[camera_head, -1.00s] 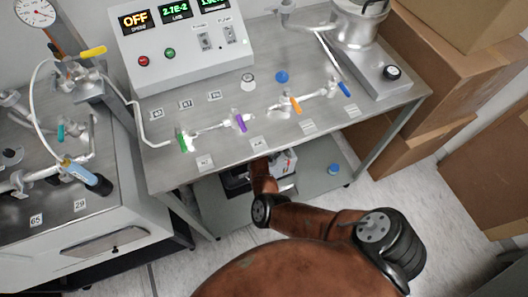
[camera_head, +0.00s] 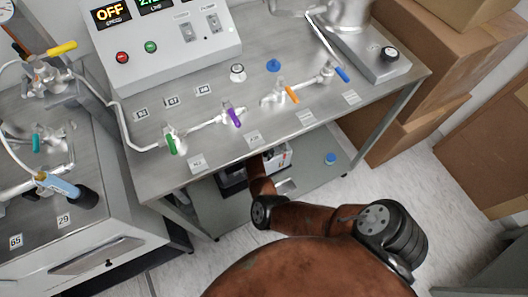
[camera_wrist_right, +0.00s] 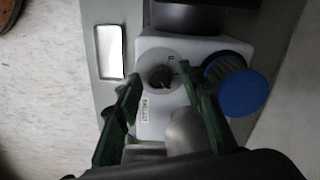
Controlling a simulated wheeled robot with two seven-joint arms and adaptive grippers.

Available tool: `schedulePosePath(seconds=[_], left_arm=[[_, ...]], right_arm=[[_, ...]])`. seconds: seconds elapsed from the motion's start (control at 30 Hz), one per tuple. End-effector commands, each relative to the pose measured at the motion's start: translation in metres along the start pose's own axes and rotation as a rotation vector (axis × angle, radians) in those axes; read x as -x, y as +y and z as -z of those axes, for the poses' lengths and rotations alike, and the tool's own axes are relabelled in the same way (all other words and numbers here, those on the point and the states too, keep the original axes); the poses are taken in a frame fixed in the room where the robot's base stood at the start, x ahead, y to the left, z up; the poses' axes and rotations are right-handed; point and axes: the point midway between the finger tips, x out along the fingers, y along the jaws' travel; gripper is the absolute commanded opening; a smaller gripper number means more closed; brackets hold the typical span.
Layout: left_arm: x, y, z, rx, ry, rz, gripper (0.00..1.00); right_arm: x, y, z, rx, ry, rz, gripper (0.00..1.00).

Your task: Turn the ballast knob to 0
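The ballast knob (camera_wrist_right: 161,79) is a small dark round knob on a pale round dial on the white pump body (camera_wrist_right: 146,50). A label beside it in the right wrist view reads BALLAST. A small dark mark shows on the dial near the knob, too small to read. My right gripper (camera_wrist_right: 158,74) is open, its two green-lined fingers on either side of the knob with visible gaps. In the head view my right arm reaches under the table to the pump (camera_head: 280,157), and the gripper is mostly hidden there. My left gripper is not in view.
A large blue cap (camera_wrist_right: 241,90) stands close beside the right finger. The steel tabletop (camera_head: 225,165), with valves and a control box (camera_head: 160,50), lies above my right arm. The lower shelf (camera_head: 310,172) holds the pump and a small blue-topped object. Cardboard boxes (camera_head: 450,70) stand at right.

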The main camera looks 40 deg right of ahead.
Motion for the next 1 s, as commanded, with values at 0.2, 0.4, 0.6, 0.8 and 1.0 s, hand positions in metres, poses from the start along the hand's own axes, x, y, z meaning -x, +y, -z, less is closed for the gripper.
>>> schedulePosePath(seconds=[0.2,0.4,0.6,0.8,1.0], left_arm=[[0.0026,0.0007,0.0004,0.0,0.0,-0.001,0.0],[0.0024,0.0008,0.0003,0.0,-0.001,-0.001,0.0],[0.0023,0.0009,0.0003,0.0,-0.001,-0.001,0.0],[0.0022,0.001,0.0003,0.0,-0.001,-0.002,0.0],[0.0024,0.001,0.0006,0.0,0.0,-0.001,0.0]], right_arm=[[-0.001,0.0001,0.0005,-0.001,0.0,0.001,0.36],[-0.0009,0.0002,0.0006,-0.001,0.0,0.001,0.29],[-0.0009,0.0002,0.0007,-0.001,0.001,0.0,0.15],[-0.0009,0.0003,0.0006,-0.001,0.0,0.0,0.01],[-0.0008,0.0005,0.0006,0.0,0.0,0.0,0.0]])
